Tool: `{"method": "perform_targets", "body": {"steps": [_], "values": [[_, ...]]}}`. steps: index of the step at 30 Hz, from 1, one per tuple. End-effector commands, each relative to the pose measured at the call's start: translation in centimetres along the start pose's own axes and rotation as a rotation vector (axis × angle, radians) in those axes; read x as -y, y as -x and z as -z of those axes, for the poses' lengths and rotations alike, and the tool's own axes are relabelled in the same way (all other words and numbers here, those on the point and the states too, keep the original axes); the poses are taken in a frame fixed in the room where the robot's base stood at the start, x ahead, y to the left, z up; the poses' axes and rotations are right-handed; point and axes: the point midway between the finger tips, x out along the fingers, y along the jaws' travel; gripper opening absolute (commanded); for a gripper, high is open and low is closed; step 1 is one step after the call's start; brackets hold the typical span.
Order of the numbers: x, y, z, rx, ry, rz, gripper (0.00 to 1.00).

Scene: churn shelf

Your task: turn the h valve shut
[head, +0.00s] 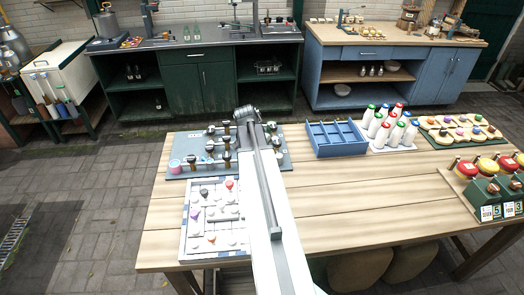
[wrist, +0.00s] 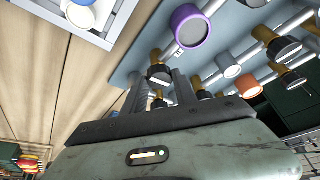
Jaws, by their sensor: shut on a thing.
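The blue-grey valve board (head: 176,171) lies at the table's left back and carries pale pipes and several brass valves with black handles. In the wrist view its panel (wrist: 128,66) shows behind my gripper. My gripper (wrist: 159,82) has its two dark fingers on either side of a black-handled brass valve (wrist: 158,72) and is shut on it. I cannot read a letter there, so I cannot tell from lettering whether it is the h valve. In the head view my gripper (head: 247,116) is over the board, its fingertips hidden by my arm.
A purple-rimmed gauge (wrist: 190,28) and other valves (wrist: 283,47) sit close by. A white puzzle-like board (head: 187,249) lies in front. A blue divided tray (head: 337,150) and white bottles (head: 383,134) stand to the right. The table's middle (head: 350,205) is clear.

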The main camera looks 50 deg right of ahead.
Motion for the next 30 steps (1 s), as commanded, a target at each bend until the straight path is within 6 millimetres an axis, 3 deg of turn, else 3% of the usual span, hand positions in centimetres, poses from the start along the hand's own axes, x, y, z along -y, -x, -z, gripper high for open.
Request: {"method": "perform_targets", "body": {"steps": [9, 24, 25, 27, 30], "values": [[-0.06, -0.04, 0.06, 0.0, -0.096, -0.043, 0.0], [-0.12, -0.04, 0.01, 0.001, -0.112, -0.051, 0.0], [-0.13, -0.04, 0.01, 0.001, -0.112, -0.051, 0.37], [-0.12, -0.04, 0.01, 0.001, -0.112, -0.05, 0.55], [-0.06, -0.03, -0.01, 0.001, -0.112, -0.049, 0.55]]}}
